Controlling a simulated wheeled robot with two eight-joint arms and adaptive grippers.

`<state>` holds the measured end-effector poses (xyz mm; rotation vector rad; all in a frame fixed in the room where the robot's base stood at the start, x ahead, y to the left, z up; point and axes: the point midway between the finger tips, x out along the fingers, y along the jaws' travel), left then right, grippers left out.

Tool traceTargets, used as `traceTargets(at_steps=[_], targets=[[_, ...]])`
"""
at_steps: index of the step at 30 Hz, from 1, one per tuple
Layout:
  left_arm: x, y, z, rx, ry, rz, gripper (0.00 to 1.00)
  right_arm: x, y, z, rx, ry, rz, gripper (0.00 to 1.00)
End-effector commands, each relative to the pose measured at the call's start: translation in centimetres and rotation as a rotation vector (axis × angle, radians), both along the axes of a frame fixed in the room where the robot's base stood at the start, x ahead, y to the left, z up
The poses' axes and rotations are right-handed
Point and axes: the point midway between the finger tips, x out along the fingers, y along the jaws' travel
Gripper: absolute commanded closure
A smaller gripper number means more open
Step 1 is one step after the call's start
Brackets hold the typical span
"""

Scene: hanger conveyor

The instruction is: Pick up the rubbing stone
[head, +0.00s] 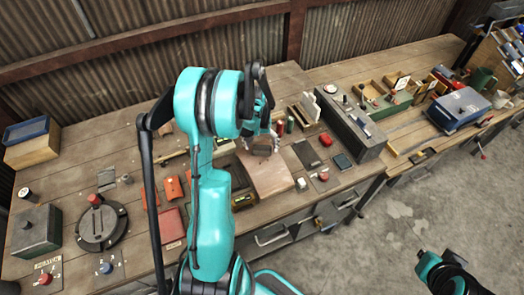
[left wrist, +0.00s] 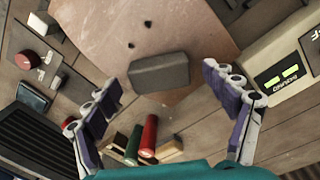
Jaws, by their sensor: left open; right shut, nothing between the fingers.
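The rubbing stone appears to be the dark grey block (left wrist: 160,73). In the left wrist view it lies at the lower edge of a pale brown board (left wrist: 185,30), between my fingers as seen from above. My left gripper (left wrist: 165,88) is open, with one finger on each side of the block and a gap on both sides. In the head view the left gripper (head: 262,118) hangs over the far end of the board (head: 270,178) and partly hides the block. Part of my right arm shows at the lower right; its fingers cannot be seen.
A red cylinder (left wrist: 149,135) and a green cylinder (left wrist: 133,145) stand near the block. A long grey box (head: 350,125) is to the right. A round black plate (head: 102,225), dark box (head: 37,230) and red items (head: 173,190) are to the left. The bench is crowded.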

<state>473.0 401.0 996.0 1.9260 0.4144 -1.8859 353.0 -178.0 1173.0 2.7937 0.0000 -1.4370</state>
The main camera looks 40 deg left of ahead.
Motion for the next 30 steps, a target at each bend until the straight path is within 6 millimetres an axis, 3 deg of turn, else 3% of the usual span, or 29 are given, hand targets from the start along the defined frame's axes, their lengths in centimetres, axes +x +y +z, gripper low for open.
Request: traceTargets(at_steps=[3, 11, 15, 18, 30], targets=[[0.03, -0.10, -1.19, 0.000, 0.000, 0.000, 0.16, 0.00, 0.00, -0.23, 0.000, 0.000, 0.000, 1.00], [0.02, -0.13, -1.32, 0.000, 0.000, 0.000, 0.18, 0.01, 0.00, -0.18, 0.000, 0.000, 0.000, 1.00], [0.02, -0.12, -1.31, 0.000, 0.000, 0.000, 0.55, 0.01, 0.00, -0.18, 0.000, 0.000, 0.000, 1.00], [0.02, -0.12, -1.32, 0.000, 0.000, 0.000, 0.74, 0.01, 0.00, -0.19, 0.000, 0.000, 0.000, 1.00], [0.00, -0.12, -0.56, 0.000, 0.000, 0.000, 0.74, 0.01, 0.00, -0.03, 0.000, 0.000, 0.000, 1.00]])
